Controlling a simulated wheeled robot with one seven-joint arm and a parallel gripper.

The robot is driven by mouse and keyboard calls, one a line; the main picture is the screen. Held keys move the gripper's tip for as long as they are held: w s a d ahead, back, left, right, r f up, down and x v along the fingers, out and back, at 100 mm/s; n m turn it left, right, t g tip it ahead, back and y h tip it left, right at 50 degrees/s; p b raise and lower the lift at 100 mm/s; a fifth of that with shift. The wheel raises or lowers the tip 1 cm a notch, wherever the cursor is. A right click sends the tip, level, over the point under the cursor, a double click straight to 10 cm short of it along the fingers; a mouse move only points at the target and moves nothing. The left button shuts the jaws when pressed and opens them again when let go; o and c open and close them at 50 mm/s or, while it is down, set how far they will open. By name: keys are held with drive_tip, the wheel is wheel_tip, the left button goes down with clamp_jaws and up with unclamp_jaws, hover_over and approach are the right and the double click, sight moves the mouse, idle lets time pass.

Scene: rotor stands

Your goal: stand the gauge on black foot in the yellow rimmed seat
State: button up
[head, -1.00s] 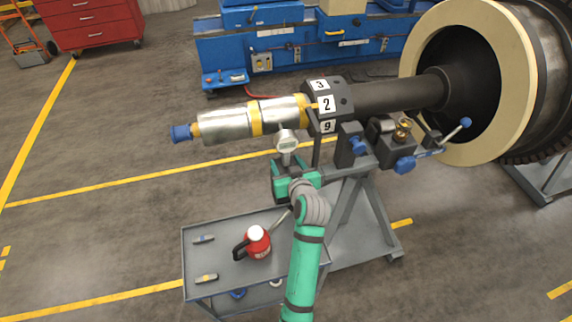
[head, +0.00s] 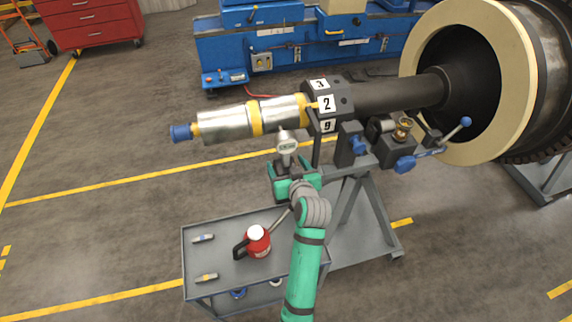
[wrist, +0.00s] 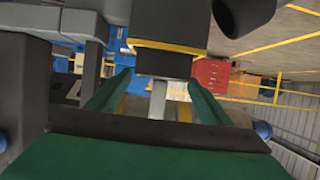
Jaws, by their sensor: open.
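The gauge (head: 287,147), with a pale round dial, stands up just beyond my gripper (head: 290,166) in the head view. In the wrist view, my gripper (wrist: 160,82) is open. Its green fingers lie on both sides of the gauge's grey stem (wrist: 158,98), with gaps showing. The black foot (wrist: 165,64) meets the yellow rim of the dark seat (wrist: 171,46) in that view, which looks turned over. How deep the foot sits is unclear. In the head view my gripper hides the foot and seat.
A grey cart (head: 222,267) below holds a red can (head: 257,241) and small pale tools. The numbered black hub (head: 328,104) and silver shaft (head: 224,124) are close behind the gauge. A blue-handled clamp (head: 407,163) is to the right.

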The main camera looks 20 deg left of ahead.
drive_tip(key=v, duration=1.1)
drive_tip(key=shift+s, duration=0.2)
drive_tip(key=shift+d, duration=0.15)
